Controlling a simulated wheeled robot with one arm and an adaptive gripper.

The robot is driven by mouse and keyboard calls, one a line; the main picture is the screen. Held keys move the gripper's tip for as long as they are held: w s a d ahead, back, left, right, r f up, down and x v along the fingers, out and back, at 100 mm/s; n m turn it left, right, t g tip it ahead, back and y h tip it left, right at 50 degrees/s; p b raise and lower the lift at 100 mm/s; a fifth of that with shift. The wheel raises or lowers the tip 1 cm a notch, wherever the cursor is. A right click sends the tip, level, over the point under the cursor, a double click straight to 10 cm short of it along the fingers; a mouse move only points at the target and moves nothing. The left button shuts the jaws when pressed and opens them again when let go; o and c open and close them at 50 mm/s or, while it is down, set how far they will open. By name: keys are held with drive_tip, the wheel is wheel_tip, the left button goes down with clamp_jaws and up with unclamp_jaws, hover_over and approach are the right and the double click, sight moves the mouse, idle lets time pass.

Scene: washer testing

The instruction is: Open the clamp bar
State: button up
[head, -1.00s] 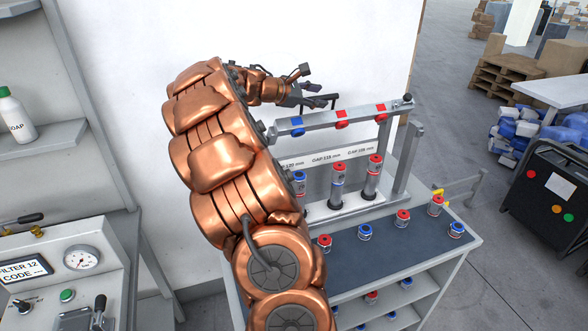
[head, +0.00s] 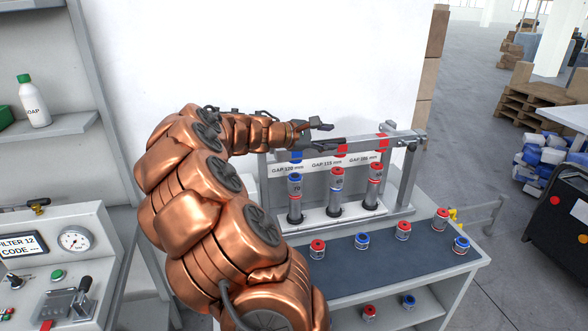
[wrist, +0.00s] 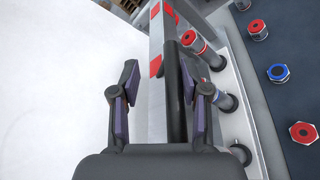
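The clamp bar (head: 318,149) is a grey bar with blue and red blocks, lying across the rack above the upright cylinders. Its dark handle (wrist: 175,92) runs lengthwise beside the grey bar (wrist: 157,62) in the wrist view. My gripper (head: 318,134) is at the bar's left-middle part. In the wrist view my gripper (wrist: 163,88) is open, one finger on each side of the bar and handle. A clear gap shows between the left finger and the bar; the right finger is nearer the handle. I cannot tell whether it touches.
Several cylinders with red or blue caps stand under the bar, such as the middle one (head: 336,192). More loose capped pieces (head: 362,241) stand on the dark bench top (head: 345,262). A grey upright post (head: 406,180) is at the right. A white wall (head: 290,60) is behind.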

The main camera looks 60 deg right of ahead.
drive_tip(key=shift+w+a+f+b, duration=0.1)
drive_tip(key=shift+a+f+b, duration=0.2)
drive_tip(key=shift+f, duration=0.25)
drive_tip(key=shift+w+a+f+b, duration=0.15)
drive_tip(key=shift+a+f, duration=0.15)
drive_tip(key=shift+f, duration=0.2)
drive_tip(key=w+a+m+t+y+b, duration=0.1)
drive_tip(key=w+a, duration=0.1)
drive_tip(key=a, duration=0.9)
drive_tip(key=shift+w+a+r+b, duration=0.3)
drive_tip(key=shift+w+a+b, duration=0.05)
drive_tip(key=shift+w+b, duration=0.05)
drive_tip(key=s+a+f+t+y, duration=0.1)
drive_tip(key=s+a+f+y, duration=0.2)
drive_tip(key=a, duration=1.2)
drive_tip(key=s+a+f+t+y, duration=0.2)
drive_tip(key=a+f, duration=0.5)
drive_tip(key=a, duration=0.7)
drive_tip(key=s+a+f+m+t+y, duration=0.1)
drive_tip(key=s+a+f+y, duration=0.3)
drive_tip(key=a, duration=1.1)
drive_tip(key=f+t+y, duration=0.1)
drive_tip(key=y, duration=0.1)
drive_tip(key=shift+s+a+f+y, duration=0.15)
drive_tip(key=shift+a+f+y, duration=0.15)
